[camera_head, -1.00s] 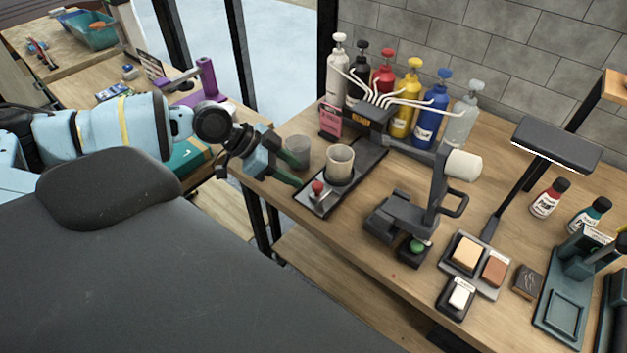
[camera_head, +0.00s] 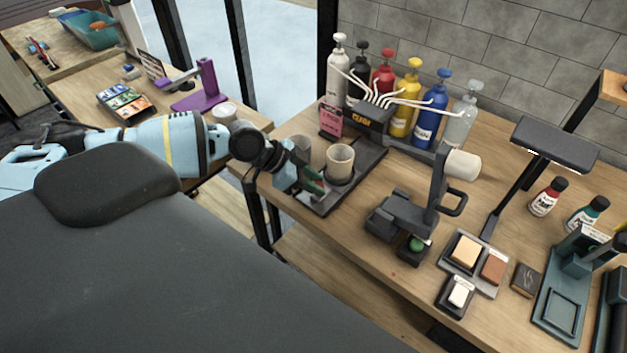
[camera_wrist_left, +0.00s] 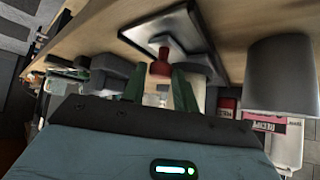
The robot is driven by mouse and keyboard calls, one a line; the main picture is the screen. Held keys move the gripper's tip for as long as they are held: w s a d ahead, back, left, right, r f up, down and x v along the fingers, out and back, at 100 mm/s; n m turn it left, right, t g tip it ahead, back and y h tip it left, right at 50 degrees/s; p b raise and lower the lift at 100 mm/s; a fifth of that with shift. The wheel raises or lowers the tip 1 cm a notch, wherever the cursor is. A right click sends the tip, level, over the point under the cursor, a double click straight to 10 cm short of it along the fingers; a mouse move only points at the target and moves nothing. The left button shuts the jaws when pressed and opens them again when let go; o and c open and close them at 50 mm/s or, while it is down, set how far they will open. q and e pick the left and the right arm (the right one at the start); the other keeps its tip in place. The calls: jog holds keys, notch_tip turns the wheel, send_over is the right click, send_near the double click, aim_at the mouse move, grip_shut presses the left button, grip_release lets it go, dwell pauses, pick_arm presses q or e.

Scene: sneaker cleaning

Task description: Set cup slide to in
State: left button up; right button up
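The cup slide is a dark flat tray (camera_head: 371,160) near the left end of the wooden bench, with a beige cup (camera_head: 340,162) upright on it. Its red knob (camera_wrist_left: 160,66) shows in the left wrist view and is hidden behind my gripper in the head view. My left gripper (camera_head: 314,186) is at the slide's front end. In the left wrist view its green fingers (camera_wrist_left: 158,88) are apart, one on each side of the knob. I cannot tell whether they touch it. My right gripper is not in view.
Several pump bottles (camera_head: 403,100) stand behind. A dark stand (camera_head: 405,215) is to the right. Bare bench lies between slide and stand.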

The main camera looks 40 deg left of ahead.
aim_at(343, 155)
pick_arm(q)
grip_shut()
jog(key=w+b, duration=0.1)
jog(key=w, duration=0.1)
jog(key=w+b, duration=0.1)
jog(key=w, duration=0.2)
jog(key=w+b, duration=0.1)
jog(key=w, duration=0.1)
jog(key=shift+w+d+f, duration=0.15)
jog(key=shift+d+f, duration=0.2)
jog(key=shift+f, duration=0.05)
jog(key=w+b, duration=0.1)
jog(key=w, duration=0.3)
jog(key=shift+w+d+r+b, duration=0.15)
jog(key=shift+r+b, duration=0.05)
jog(key=shift+b, duration=0.2)
jog(key=shift+w+r, duration=0.1)
jog(key=shift+w, duration=0.2)
jog(key=shift+r, duration=0.2)
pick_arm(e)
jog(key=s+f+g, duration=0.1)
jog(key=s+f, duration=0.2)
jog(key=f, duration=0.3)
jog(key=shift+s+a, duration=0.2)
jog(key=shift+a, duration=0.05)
